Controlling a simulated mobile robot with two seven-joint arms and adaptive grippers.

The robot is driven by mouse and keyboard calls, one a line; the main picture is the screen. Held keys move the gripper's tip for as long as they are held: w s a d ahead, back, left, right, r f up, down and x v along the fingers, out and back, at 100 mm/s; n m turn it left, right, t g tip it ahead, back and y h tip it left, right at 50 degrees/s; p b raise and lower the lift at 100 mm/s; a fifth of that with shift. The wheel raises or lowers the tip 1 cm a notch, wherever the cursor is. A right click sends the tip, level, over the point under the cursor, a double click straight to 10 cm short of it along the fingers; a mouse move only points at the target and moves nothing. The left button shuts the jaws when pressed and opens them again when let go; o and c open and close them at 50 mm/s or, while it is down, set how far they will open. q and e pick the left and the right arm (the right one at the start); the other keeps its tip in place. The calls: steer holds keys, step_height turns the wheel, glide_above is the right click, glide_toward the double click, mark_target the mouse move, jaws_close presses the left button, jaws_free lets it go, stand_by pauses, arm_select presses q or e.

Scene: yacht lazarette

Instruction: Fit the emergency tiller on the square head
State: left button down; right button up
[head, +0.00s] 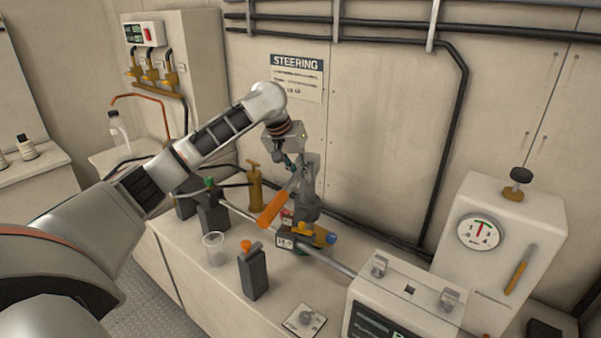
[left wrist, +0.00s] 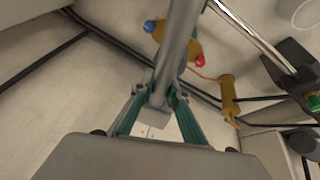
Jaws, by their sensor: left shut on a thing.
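My left gripper (head: 290,162) is shut on the emergency tiller, a grey metal bar with an orange grip (head: 273,208). In the head view the tiller slants, its orange end low and toward the camera. In the left wrist view the grey shaft (left wrist: 178,50) runs up from between the fingers of the left gripper (left wrist: 157,98), and a grey block (left wrist: 157,118) shows at its near end. A grey upright post (head: 306,207) stands just behind the tiller in the head view. I cannot tell whether they touch. The square head cannot be made out clearly. My right gripper is not in view.
A yellow valve block (head: 323,238) and a chrome rod (head: 330,262) lie below the tiller. A brass cylinder (head: 254,187), a clear cup (head: 214,249) and a dark block with an orange knob (head: 252,272) stand nearby. A white gauge cabinet (head: 505,240) stands at right.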

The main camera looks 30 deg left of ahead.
arm_select(q)
steer(key=shift+f, duration=0.3)
stand_by(0.4)
steer(key=c, duration=1.9)
jaws_free()
steer(key=shift+f, duration=0.15)
steer(key=v, duration=1.2)
steer(key=shift+s, duration=0.1)
